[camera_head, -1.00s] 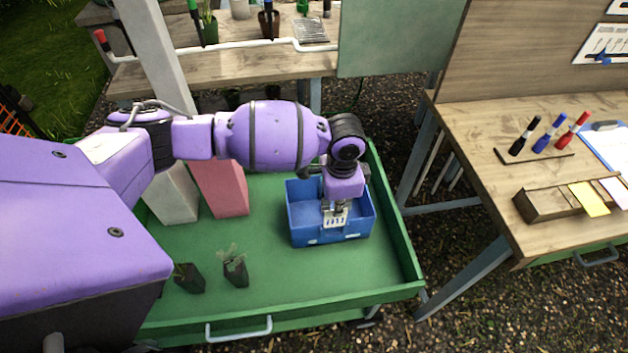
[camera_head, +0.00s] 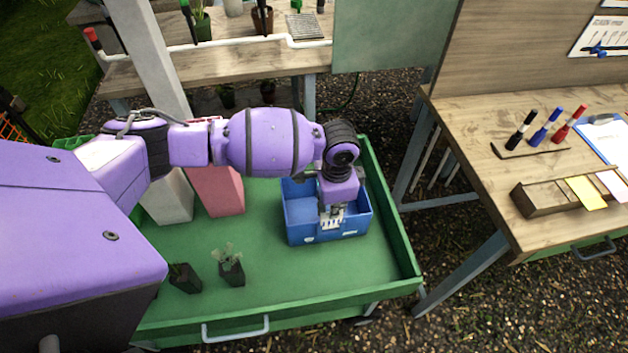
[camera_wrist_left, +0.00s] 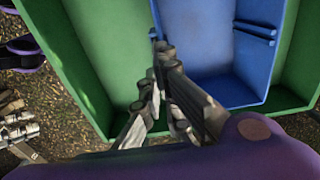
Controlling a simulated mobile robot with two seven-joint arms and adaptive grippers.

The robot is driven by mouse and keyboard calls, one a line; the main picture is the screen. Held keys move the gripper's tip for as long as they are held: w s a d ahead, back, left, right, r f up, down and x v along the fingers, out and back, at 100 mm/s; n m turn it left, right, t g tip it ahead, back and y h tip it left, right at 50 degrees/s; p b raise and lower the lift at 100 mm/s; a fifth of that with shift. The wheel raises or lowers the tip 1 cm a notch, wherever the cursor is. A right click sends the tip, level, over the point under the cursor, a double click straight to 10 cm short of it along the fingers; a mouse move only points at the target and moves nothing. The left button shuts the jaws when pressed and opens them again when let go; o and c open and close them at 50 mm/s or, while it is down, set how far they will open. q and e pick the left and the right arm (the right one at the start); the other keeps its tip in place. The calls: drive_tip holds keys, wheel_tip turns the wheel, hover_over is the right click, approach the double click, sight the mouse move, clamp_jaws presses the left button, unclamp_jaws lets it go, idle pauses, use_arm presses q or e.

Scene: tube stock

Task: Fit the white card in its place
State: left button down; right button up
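The white card (camera_head: 331,217) has dark printed marks and stands upright at the front wall of the blue bin (camera_head: 349,228). My left gripper (camera_head: 332,206) points down at that wall and is shut on the card's upper part. In the left wrist view the fingers (camera_wrist_left: 160,62) are close together over the bin's wall (camera_wrist_left: 200,30), and the card's face is hidden there. I cannot tell whether the card touches the wall. Grey jointed parts at the left edge of the wrist view look like my right gripper (camera_wrist_left: 17,125); its opening is unclear.
The bin stands on a green tray table (camera_head: 300,280) with raised edges. Two small potted plants (camera_head: 231,270), a pink block (camera_head: 217,190) and a white block (camera_head: 170,198) share it. A wooden bench (camera_head: 480,165) with markers and a card box (camera_head: 545,198) stands right.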

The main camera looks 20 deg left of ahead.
use_arm(q)
drive_tip(key=shift+w+r, duration=0.1)
drive_tip(key=c, duration=1.9)
unclamp_jaws()
drive_tip(key=shift+o, duration=0.2)
wheel_tip(320, 180, up, 12)
